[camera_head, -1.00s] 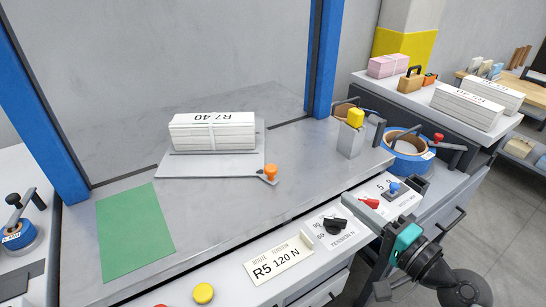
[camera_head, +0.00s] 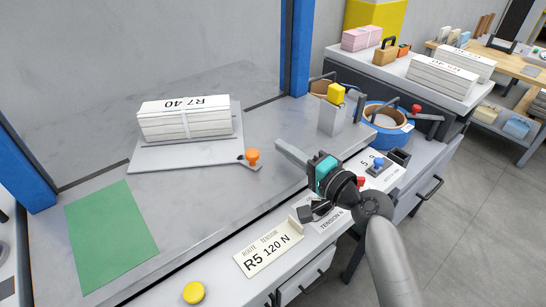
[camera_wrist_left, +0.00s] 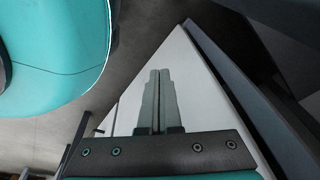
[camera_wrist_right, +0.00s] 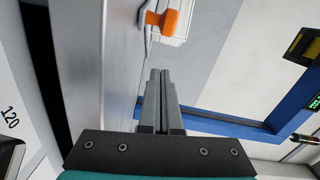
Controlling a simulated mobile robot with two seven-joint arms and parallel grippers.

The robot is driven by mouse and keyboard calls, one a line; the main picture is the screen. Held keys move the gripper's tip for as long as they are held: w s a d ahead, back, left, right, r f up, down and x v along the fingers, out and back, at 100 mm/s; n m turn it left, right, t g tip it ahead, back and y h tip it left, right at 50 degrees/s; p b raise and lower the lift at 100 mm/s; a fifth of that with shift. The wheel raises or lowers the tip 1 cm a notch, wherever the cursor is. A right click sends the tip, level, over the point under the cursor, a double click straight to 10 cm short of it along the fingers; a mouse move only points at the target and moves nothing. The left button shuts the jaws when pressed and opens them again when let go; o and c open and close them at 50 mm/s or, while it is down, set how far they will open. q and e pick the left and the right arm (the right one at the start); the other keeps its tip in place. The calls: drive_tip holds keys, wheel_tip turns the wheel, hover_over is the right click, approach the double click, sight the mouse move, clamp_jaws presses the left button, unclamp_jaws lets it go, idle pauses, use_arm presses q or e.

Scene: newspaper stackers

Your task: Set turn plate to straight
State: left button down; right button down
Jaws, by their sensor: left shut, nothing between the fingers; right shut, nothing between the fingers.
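The turn plate (camera_head: 180,155) is a flat light grey plate on the metal table. A white newspaper bundle (camera_head: 190,127) marked R7 40 lies on it. Its lever at the right front corner carries an orange knob (camera_head: 253,155), which also shows in the right wrist view (camera_wrist_right: 165,22). My right gripper (camera_head: 279,145) is shut and empty, its fingertips to the right of the knob and apart from it. The right wrist view shows its closed fingers (camera_wrist_right: 160,72). My left gripper (camera_wrist_left: 160,72) is shut and empty in the left wrist view, outside the head view.
A green mat (camera_head: 110,235) lies left on the table. The tension panel (camera_head: 330,217) is partly hidden by my right arm. A yellow button (camera_head: 194,292) sits at the front. A post with a yellow top (camera_head: 336,95) and a blue strap roll (camera_head: 388,125) stand at right.

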sight(272, 169)
drive_tip(key=shift+s+a+f, duration=0.15)
drive_tip(key=shift+s+a, duration=0.25)
drive_tip(key=shift+a, duration=0.35)
drive_tip(key=shift+s+a+f, duration=0.1)
drive_tip(key=shift+s+a, duration=0.3)
drive_tip(key=shift+a, duration=0.3)
use_arm(q)
drive_tip(key=shift+r, duration=0.1)
